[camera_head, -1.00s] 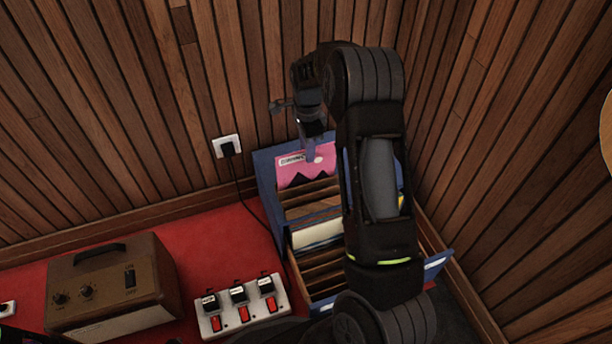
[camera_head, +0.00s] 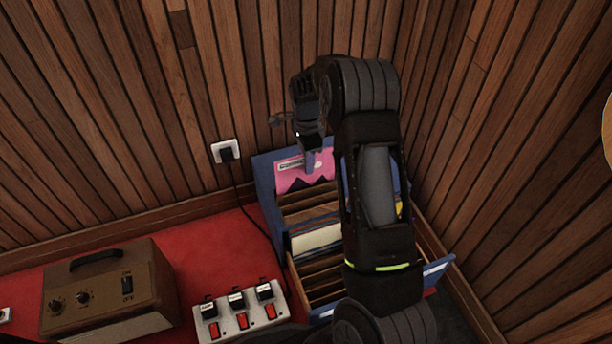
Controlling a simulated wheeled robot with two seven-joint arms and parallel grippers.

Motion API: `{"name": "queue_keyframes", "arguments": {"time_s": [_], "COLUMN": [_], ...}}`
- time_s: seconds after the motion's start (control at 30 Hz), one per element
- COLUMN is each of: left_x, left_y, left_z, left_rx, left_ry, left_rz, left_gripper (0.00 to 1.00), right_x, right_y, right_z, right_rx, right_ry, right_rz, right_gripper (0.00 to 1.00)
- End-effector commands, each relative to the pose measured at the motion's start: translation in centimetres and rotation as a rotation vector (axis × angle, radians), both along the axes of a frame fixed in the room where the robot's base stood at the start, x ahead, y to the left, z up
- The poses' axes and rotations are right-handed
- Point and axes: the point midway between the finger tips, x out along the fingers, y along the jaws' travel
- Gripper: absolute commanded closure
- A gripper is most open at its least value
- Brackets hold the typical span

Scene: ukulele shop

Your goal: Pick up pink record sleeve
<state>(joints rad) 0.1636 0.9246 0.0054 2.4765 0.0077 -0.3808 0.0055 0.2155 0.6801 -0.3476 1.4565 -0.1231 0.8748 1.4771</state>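The pink record sleeve (camera_head: 291,178) stands upright in the back of a blue record crate (camera_head: 266,186). It has a white label strip at its top and a dark jagged shape below. My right gripper (camera_head: 309,160) points down at the sleeve's upper edge, and a finger overlaps its front in the picture. I cannot tell whether the fingers touch or hold it. My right arm hides the right part of the crate. My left gripper is not in view.
Other sleeves, one of them cream (camera_head: 316,239), stand in the crate's slots. A switch box (camera_head: 240,312) and a brown amplifier (camera_head: 108,290) sit on the red surface (camera_head: 215,250) to the left. Wooden walls close in behind and right. A cable hangs from the wall socket (camera_head: 225,151).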

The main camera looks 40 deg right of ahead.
Motion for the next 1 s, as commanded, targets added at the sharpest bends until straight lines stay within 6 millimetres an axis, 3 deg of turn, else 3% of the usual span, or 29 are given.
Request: {"name": "queue_keyframes", "arguments": {"time_s": [0.1,0.3,0.97,1.0], "left_x": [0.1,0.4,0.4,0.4], "left_y": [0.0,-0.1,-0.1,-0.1], "left_z": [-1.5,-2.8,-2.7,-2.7], "left_rx": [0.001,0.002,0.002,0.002], "left_ry": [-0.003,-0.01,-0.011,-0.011], "left_rz": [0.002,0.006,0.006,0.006], "left_gripper": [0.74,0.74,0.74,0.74], "right_x": [-0.1,0.0,0.0,0.0], "right_y": [0.0,0.1,0.1,0.1], "right_z": [-2.2,-4.6,-4.7,-4.7], "right_rx": [0.001,0.001,0.001,0.001], "right_ry": [0.004,0.001,0.0,0.0], "right_rz": [-0.001,0.0,0.001,0.001], "right_gripper": [0.7,0.7,0.7,0.73]}}
